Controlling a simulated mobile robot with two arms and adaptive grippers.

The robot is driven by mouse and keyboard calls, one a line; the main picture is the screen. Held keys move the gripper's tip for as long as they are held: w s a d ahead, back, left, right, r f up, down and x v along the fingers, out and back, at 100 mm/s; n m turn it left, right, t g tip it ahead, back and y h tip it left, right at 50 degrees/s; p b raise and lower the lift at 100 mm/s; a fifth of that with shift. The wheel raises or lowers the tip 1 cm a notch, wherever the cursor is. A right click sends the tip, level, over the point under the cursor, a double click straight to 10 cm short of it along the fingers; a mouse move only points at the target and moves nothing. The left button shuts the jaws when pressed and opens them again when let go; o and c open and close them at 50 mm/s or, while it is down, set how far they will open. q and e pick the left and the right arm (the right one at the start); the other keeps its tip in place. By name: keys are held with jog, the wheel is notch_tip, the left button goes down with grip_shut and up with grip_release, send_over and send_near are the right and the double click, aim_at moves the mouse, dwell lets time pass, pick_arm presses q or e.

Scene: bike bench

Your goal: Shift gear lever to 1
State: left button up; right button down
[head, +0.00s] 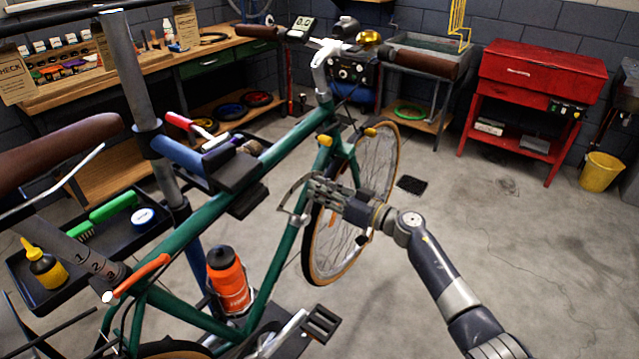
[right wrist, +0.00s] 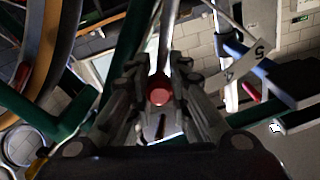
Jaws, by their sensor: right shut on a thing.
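My right gripper (head: 318,190) reaches in from the right to the green bike's frame, at a curved metal plate (head: 293,197). In the right wrist view its fingers (right wrist: 160,85) are closed around a metal gear lever with a round red end (right wrist: 160,93). A pale curved number plate (right wrist: 238,60) shows 4 and 5 to the right of the lever; its other numbers are hidden or out of view. A second lever with an orange handle (head: 138,276) sits at lower left in the head view, by a dark plate marked 1, 2 (head: 92,262). My left gripper is not in view.
The green bike (head: 270,157) hangs on a grey stand post (head: 125,75). An orange bottle (head: 228,280) sits in the frame. A black tray (head: 50,297) is at left. A red cabinet (head: 540,75) and yellow bucket (head: 601,172) stand far right. The floor at right is open.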

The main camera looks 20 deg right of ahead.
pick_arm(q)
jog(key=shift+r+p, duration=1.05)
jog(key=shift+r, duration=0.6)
pick_arm(e)
jog(key=shift+w+d+f+m, duration=0.35)
jog(key=shift+d+m, duration=0.2)
jog(key=shift+m, duration=0.1)
jog(key=shift+w+d+f+m, duration=0.2)
jog(key=shift+d+f+m, duration=0.15)
jog(key=shift+d+m, duration=0.25)
jog(key=shift+a, duration=0.1)
jog(key=c, duration=1.7)
grip_release()
jog(key=shift+o, duration=1.3)
jog(key=shift+w+f, duration=0.1)
jog(key=shift+f, duration=0.05)
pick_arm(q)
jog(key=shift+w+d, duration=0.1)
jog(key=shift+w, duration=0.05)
pick_arm(e)
jog(key=v, duration=1.2)
